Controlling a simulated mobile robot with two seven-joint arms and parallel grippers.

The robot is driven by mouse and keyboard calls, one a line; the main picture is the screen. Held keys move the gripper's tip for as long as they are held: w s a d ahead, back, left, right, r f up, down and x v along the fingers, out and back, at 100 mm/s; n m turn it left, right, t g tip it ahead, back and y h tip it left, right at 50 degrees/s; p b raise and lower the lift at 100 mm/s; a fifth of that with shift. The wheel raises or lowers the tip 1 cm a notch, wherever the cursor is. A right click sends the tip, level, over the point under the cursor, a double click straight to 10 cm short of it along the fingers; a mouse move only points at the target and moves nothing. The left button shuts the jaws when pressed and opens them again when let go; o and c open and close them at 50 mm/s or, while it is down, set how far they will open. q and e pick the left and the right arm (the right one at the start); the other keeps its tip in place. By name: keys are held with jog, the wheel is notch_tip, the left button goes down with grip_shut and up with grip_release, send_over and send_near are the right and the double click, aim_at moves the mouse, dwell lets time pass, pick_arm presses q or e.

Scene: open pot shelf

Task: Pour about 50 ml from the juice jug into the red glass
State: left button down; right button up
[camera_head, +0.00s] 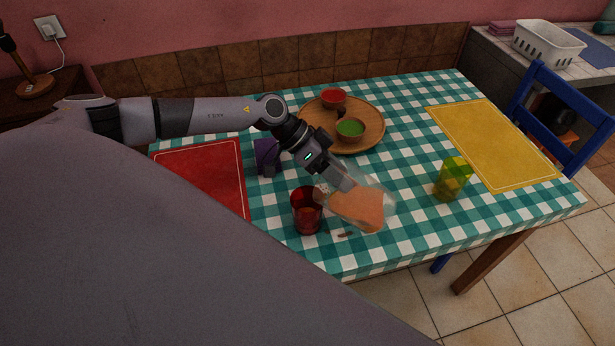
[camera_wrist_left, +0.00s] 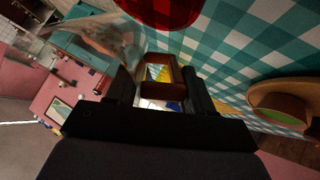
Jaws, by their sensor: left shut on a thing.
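My left gripper (camera_head: 344,182) is shut on the handle of the clear juice jug (camera_head: 360,208). The jug is tilted above the table, with orange juice lying along its lower side. The red glass (camera_head: 307,211) stands upright just left of the jug; the jug's left end is close to its rim. I cannot tell whether juice is flowing, or how much is in the glass. In the left wrist view the handle (camera_wrist_left: 163,76) sits between my fingers, and the red glass (camera_wrist_left: 160,8) is at the top edge. My right gripper is not in view.
A yellow-green glass (camera_head: 452,180) stands to the right. A round wooden tray (camera_head: 370,125) behind holds a red bowl (camera_head: 333,98) and a green-filled bowl (camera_head: 350,130). A purple object (camera_head: 267,157) stands beside the red placemat (camera_head: 205,175). Small dark marks (camera_head: 346,234) show near the red glass.

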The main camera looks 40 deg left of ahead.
pick_arm(q)
jog(key=shift+f+y, duration=0.2)
jog(key=shift+y, duration=0.6)
jog(key=shift+d+g, duration=0.1)
jog(key=shift+g, duration=0.2)
dwell(1.3)
jog(key=d+f+y, duration=0.1)
jog(key=d+f+g+y, duration=0.1)
jog(key=y, duration=0.1)
jog(key=shift+w+d+y, duration=0.2)
jog(key=shift+w+y, duration=0.1)
jog(key=shift+w, duration=0.1)
jog(key=shift+a+g, duration=0.1)
jog(key=shift+g, duration=0.2)
